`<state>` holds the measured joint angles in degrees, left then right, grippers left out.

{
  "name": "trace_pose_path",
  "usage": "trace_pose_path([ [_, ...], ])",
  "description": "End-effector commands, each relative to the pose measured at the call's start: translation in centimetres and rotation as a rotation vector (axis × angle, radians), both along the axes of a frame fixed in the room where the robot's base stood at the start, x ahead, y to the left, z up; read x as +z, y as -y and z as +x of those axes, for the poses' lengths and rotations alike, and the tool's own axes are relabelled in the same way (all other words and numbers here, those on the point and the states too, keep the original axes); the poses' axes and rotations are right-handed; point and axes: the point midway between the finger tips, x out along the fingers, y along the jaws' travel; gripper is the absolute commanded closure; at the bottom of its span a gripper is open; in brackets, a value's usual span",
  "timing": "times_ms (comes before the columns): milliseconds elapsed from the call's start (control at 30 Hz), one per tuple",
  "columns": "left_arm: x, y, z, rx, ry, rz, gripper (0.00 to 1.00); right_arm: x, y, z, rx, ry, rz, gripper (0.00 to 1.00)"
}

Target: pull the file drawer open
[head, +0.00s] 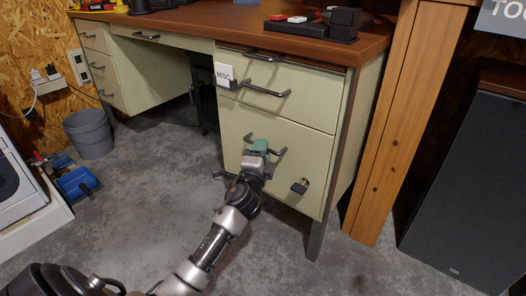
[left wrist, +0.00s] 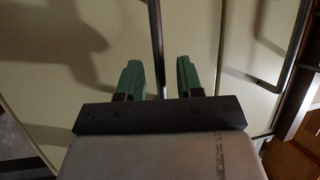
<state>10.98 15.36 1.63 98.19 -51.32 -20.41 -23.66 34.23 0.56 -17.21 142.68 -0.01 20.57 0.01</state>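The file drawer (head: 300,160) is the large, pale green lowest drawer in the desk's right pedestal, and its front looks flush with the frame. Its dark bar handle (head: 281,152) runs across the upper part of the front. My left gripper (head: 259,148) is at this handle, its green fingertips hiding the bar's middle. In the left wrist view the handle (left wrist: 157,45) runs between the two green fingers (left wrist: 159,80), with a gap visible on each side. The left gripper is open around the bar. My right gripper is not in view.
A wooden post (head: 395,140) and dark cabinet (head: 470,190) stand right. Concrete floor (head: 290,265) before the desk is clear.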

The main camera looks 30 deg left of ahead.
Motion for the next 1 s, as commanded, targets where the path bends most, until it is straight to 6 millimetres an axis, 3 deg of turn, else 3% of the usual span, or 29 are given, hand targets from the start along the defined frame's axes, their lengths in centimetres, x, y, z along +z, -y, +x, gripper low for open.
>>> trace_pose_path([
  [167, 0.18, -0.43, 1.34, 0.0, 0.0, 0.001, 0.64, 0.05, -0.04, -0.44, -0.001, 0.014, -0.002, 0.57],
  [467, 0.27, -0.51, 1.53, 0.0, -0.002, -0.002, 0.64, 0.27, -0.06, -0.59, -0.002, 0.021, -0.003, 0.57],
  [700, 0.25, -0.5, 1.51, 0.0, -0.001, -0.001, 0.99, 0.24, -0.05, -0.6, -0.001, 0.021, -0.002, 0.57],
  [1000, 0.22, -0.48, 1.5, 0.0, -0.002, -0.002, 1.0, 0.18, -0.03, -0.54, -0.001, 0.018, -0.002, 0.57],
])
